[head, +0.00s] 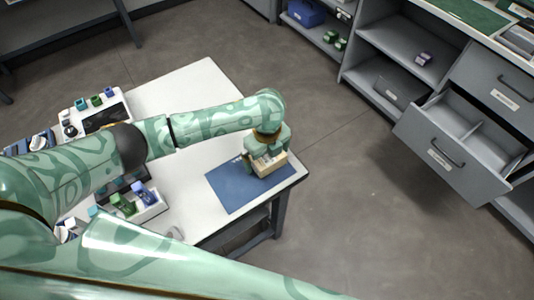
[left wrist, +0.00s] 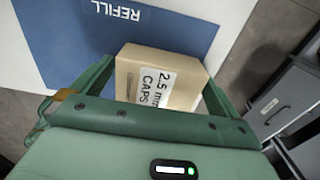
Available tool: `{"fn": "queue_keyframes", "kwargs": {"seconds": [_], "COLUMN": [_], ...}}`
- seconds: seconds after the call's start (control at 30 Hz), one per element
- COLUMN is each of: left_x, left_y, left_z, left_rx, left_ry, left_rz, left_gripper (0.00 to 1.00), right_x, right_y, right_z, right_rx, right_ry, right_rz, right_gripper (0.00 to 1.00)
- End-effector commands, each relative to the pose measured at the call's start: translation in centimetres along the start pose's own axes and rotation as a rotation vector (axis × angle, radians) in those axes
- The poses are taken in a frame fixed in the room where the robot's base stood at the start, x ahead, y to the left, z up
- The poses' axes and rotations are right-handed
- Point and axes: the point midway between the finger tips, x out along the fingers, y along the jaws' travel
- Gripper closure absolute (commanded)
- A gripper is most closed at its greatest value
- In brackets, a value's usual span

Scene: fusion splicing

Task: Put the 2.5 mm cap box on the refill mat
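The tan 2.5 mm cap box (left wrist: 172,62), with its white "2.5 mm CAPS" label, is between the fingers of my left gripper (left wrist: 158,85). In the head view the box (head: 268,163) is over the right part of the blue refill mat (head: 228,190), near the table corner. The left gripper (head: 266,160) points down with its fingers at the box's sides and looks shut on it. The mat (left wrist: 110,50) shows "REFILL" in the left wrist view. I cannot tell whether the box touches the mat. My right gripper is not in view.
The white table (head: 205,85) holds trays with green and blue items (head: 145,203) at its left. A grey cabinet with an open, divided drawer (head: 460,150) stands at right, past open floor. Shelves (head: 385,90) hold a small purple item (head: 423,59).

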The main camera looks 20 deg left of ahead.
Motion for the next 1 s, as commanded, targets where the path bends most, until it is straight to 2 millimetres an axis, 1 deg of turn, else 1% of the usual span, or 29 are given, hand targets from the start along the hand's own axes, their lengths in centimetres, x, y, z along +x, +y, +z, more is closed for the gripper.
{"fn": "queue_keyframes", "kwargs": {"seconds": [0.1, 0.17, 0.27, 0.4, 0.5, 0.6, 0.7, 0.77, 1.0], "left_x": [-0.3, -1.1, -3.2, -6.8, -9.1, -10.8, -11.8, -12.2, -12.3], "left_y": [0.0, -0.1, -0.1, -0.1, -0.1, -0.1, -0.1, 0.0, 0.0], "left_z": [0.0, 0.0, 0.0, 0.1, 0.1, 0.0, 0.0, 0.0, 0.0], "left_rx": [0.000, 0.000, 0.001, 0.001, 0.000, 0.000, 0.001, 0.001, 0.000], "left_ry": [0.000, 0.000, -0.002, -0.003, -0.003, -0.002, -0.001, -0.001, 0.001], "left_rz": [-0.001, -0.002, -0.004, -0.005, -0.005, -0.003, -0.002, -0.001, 0.001], "left_gripper": [0.00, 0.00, 0.00, 0.00, 0.00, 0.00, 0.00, 0.00, 0.00], "right_x": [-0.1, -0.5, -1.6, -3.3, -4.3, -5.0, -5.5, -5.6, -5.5], "right_y": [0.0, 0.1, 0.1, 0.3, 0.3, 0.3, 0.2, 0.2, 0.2], "right_z": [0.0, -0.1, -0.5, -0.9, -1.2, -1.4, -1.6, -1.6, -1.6], "right_rx": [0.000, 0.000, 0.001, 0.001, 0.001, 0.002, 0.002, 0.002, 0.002], "right_ry": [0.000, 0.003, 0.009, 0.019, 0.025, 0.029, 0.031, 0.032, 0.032], "right_rz": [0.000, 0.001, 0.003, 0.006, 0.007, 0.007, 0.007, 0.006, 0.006], "right_gripper": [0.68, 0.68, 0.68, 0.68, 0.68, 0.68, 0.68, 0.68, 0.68]}}
